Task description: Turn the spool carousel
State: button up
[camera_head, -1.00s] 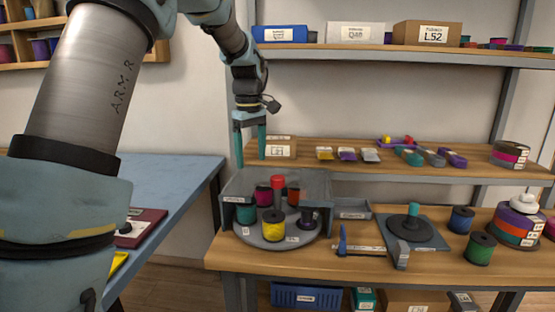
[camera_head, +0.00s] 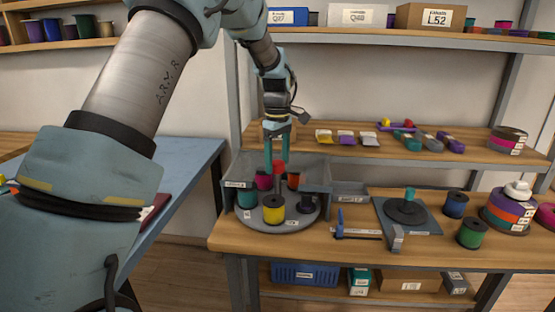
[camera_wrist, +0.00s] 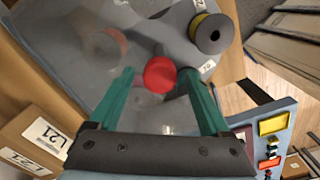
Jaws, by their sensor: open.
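The spool carousel (camera_head: 308,219) is a round grey turntable on the wooden workbench. A yellow spool (camera_head: 274,209) stands at its front, with teal, magenta, orange and dark purple spools around it. A red knob (camera_head: 279,167) rises at its middle. A grey, partly see-through hood (camera_head: 318,172) covers the rear. My gripper (camera_head: 277,163) points down over the knob, with its teal fingers apart. In the wrist view the red knob (camera_wrist: 160,73) lies between the fingers, nearer the right one. I cannot tell whether they touch. The yellow spool (camera_wrist: 210,33) shows beyond the right finger.
To the right on the bench are a small tool (camera_head: 340,224), a grey plate with a dark disc (camera_head: 406,211), blue (camera_head: 455,204) and green (camera_head: 472,233) spools and a stack of coloured rolls (camera_head: 509,211). A shelf (camera_head: 365,152) runs above the bench. A blue table (camera_head: 190,160) stands left.

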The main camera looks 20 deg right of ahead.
jog(key=shift+f, duration=0.3)
grip_shut()
dwell(0.6)
